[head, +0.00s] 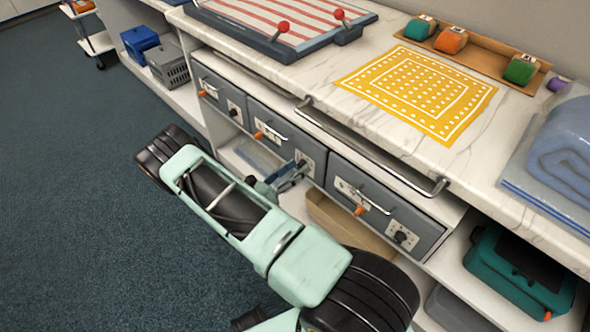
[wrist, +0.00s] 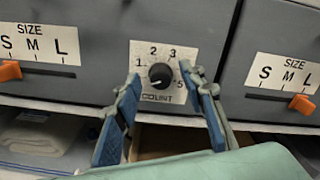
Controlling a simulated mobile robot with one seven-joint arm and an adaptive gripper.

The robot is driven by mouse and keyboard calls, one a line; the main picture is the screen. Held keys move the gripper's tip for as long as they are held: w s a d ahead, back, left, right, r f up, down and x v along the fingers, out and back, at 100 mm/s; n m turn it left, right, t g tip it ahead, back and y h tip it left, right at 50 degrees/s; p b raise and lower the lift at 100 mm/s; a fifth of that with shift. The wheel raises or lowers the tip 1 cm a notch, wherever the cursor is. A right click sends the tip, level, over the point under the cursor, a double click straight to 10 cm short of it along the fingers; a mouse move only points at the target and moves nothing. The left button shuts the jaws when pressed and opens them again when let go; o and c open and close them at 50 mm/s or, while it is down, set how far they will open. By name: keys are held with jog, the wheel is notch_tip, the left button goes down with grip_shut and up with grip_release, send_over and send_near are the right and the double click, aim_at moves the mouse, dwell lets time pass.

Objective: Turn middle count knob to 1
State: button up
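The middle count knob (wrist: 161,76) is a small black round knob on a white plate marked COUNT (wrist: 158,97), on the grey middle drawer (wrist: 110,65). The numbers 1, 2, 3 and 5 show around it; the right finger covers the spot between 3 and 5. The knob's pointer is too small to read surely. My gripper (wrist: 160,86) is open, its blue-padded fingers either side of the knob in the picture, with gaps visible. In the head view my gripper (head: 287,179) is at the middle drawer's front, beside its count plate (head: 305,161).
An orange size slider (wrist: 10,71) is left of the knob; the right drawer has another (wrist: 302,104). A metal rail (head: 370,150) runs along the counter edge above the drawers. An open shelf with a tan box (head: 345,226) lies below.

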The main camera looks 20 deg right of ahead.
grip_shut()
jog(key=shift+m, duration=0.3)
jog(key=m+b, duration=0.1)
jog(key=m, duration=0.2)
jog(key=shift+s+m+b, duration=0.15)
jog(key=shift+m+b, duration=0.2)
jog(key=shift+m, duration=2.15)
grip_release()
